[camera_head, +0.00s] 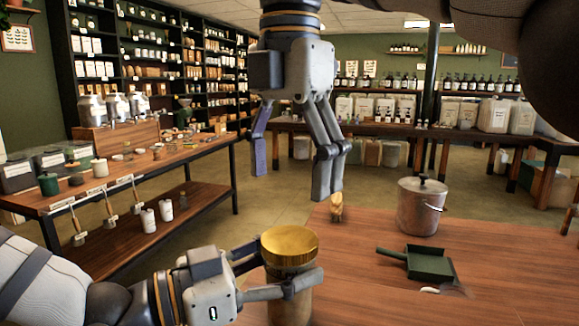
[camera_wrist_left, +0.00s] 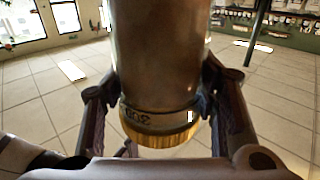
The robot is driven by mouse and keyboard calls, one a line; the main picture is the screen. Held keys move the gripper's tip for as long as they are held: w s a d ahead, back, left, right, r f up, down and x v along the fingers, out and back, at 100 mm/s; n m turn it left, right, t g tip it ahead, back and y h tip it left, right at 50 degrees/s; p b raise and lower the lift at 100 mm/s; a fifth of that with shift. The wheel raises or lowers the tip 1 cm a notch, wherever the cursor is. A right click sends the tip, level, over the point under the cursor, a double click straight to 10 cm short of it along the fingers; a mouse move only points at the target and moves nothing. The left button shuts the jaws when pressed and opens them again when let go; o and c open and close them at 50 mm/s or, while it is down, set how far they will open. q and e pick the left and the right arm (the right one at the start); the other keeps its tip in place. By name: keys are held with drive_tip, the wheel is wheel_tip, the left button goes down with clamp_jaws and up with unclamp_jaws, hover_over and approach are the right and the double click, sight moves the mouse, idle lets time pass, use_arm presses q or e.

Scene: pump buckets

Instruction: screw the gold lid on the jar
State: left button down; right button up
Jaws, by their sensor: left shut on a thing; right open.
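The gold lid (camera_head: 289,243) sits level on top of the jar (camera_head: 290,306), near the table's front-left edge. In the left wrist view the jar body (camera_wrist_left: 160,55) appears brownish, with the gold lid (camera_wrist_left: 162,140) at the picture's lower end and a band with markings beside it. I cannot tell how far the lid is threaded. My left gripper (camera_head: 286,268) is shut around the jar just below the lid, a finger on each side. My right gripper (camera_head: 292,178) is open and empty, pointing down above and slightly behind the lid, clear of it.
On the wooden table (camera_head: 350,265) stand a lidded metal pot (camera_head: 420,210) and a green dustpan (camera_head: 430,264) at the right. A small wooden-coloured item (camera_head: 336,207) stands behind the lid. A side bench (camera_head: 110,175) with goods is at the left. The table between jar and dustpan is clear.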

sight(289, 238)
drive_tip(key=shift+f, duration=0.1)
wheel_tip(289, 238, down, 8)
drive_tip(key=shift+r, duration=0.1)
idle(0.3)
drive_tip(key=shift+c, duration=0.6)
